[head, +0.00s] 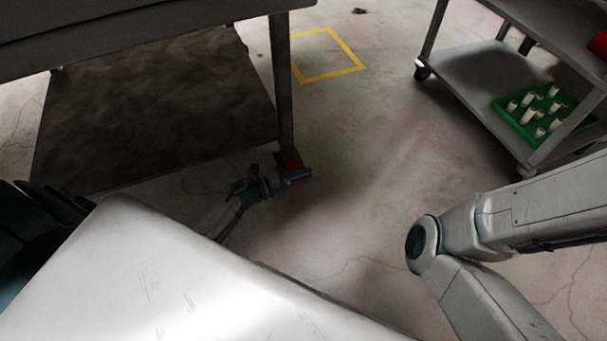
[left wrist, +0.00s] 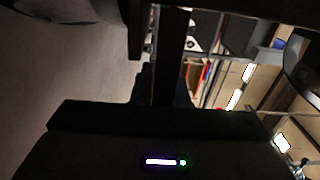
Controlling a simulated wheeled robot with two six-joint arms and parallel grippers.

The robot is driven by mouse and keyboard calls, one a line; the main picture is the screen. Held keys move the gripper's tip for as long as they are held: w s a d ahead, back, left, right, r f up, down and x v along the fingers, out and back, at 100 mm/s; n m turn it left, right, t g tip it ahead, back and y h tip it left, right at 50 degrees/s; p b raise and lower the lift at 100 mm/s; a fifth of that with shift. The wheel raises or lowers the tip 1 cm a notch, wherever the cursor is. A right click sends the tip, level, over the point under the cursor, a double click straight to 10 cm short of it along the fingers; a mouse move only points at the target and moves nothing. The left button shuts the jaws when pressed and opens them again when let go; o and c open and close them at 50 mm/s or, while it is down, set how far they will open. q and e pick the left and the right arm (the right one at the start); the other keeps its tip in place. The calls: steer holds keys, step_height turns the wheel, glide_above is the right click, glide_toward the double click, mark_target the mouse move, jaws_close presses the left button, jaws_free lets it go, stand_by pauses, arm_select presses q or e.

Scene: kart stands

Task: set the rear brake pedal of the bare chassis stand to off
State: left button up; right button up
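The stand (head: 160,45) fills the upper left of the head view, with a dark lower panel and a dark leg (head: 283,90) at its right corner. A small red part (head: 288,158), which seems to be the pedal, sits at the foot of that leg. My left gripper (head: 296,177) is low by the floor, right at the red part; I cannot tell whether they touch. Its fingers are too small and dark to read. The left wrist view is mostly dark and does not show the pedal clearly. My right gripper is out of view.
A grey wheeled cart (head: 470,80) stands at the upper right, with a green tray (head: 497,103) of several pale pieces on its lower shelf. A yellow square (head: 330,76) is marked on the floor behind the leg. The floor between stand and cart is clear.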

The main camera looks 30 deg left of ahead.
arm_select(q)
steer(key=p+v, duration=0.2)
steer(key=v, duration=0.8)
steer(key=shift+p, duration=0.35)
steer(key=shift+s+a, duration=0.1)
steer(key=shift+s, duration=0.05)
